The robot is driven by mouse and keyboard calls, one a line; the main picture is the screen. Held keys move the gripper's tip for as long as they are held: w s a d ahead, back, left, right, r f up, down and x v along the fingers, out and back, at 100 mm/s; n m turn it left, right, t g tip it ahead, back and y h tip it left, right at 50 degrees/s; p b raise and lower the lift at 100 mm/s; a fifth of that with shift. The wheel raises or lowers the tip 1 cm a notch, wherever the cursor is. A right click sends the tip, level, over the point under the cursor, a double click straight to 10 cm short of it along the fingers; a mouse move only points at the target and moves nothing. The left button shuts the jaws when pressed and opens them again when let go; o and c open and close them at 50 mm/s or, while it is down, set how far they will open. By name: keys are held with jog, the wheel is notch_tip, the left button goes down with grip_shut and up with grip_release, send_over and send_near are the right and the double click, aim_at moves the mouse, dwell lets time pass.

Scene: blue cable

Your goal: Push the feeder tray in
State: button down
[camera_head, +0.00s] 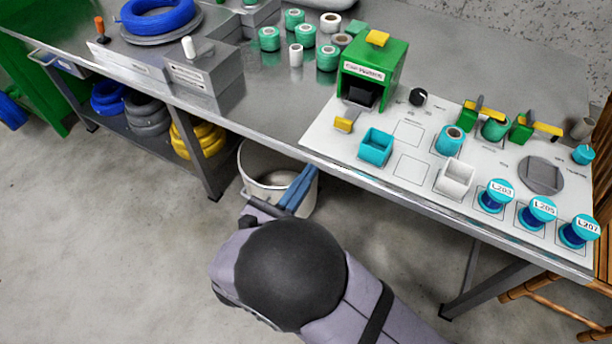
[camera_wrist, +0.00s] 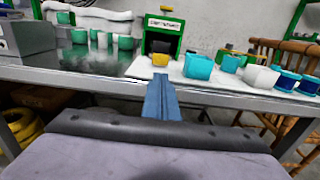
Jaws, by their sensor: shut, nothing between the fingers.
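The green feeder box (camera_head: 374,66) stands at the back left of the white board, with a yellow block on top and a dark opening in its front. A yellow piece (camera_head: 343,124), seemingly the feeder tray's front or handle, sticks out before the opening. In the wrist view the yellow piece (camera_wrist: 160,60) shows just beyond my fingertips, below the box's dark opening (camera_wrist: 161,46). My gripper (camera_head: 305,174) has blue fingers, shut and empty. It is in front of the table edge, apart from the tray. How far the tray stands out is hard to tell.
The table's front edge (camera_head: 400,205) lies between my gripper and the board. A teal bin (camera_head: 376,146) stands right of the yellow piece, with a white bin (camera_head: 454,178) and labelled spools beyond. A white bucket (camera_head: 262,170) is on the floor below.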

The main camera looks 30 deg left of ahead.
notch_tip(320, 180, up, 4)
jog(key=g+p, duration=0.3)
jog(key=p, duration=0.3)
jog(key=shift+r+g, duration=0.1)
jog(key=shift+g, duration=0.2)
send_near(341, 125)
jog(key=x, duration=0.4)
jog(key=shift+w+d+f, duration=0.1)
jog(key=shift+w+f, duration=0.2)
jog(key=shift+w, duration=0.7)
